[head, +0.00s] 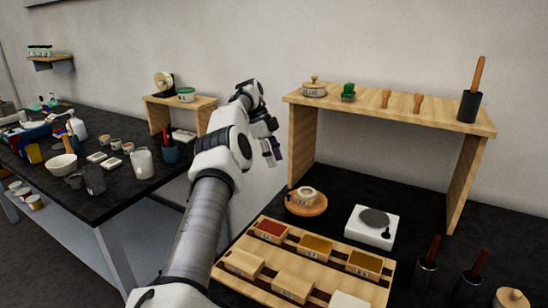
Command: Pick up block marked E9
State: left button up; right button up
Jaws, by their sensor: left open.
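A wooden tray (229,254) on the dark table at the lower right holds small wooden blocks in two rows. The back row has one with a red top (271,229) and two with amber tops (315,247) and (364,263). The front row has two plain wooden blocks (243,263) and (293,286) and a paler one (349,300) cut by the frame's bottom edge. Small marks show on some fronts, but I cannot read which is E9. My left gripper (272,154) is open and empty, raised beyond the tray near the shelf's left leg. My right gripper is not in view.
A wooden shelf (390,113) stands behind the tray, with jars and small tools on top. A round wooden stand (306,203) with a small pot and a white scale (371,227) sit between. Dark-handled tools (426,268) stand at right. A cluttered table (110,205) is at left.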

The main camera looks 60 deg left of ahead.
aim_at(358, 263)
jog(key=k, duration=1.5)
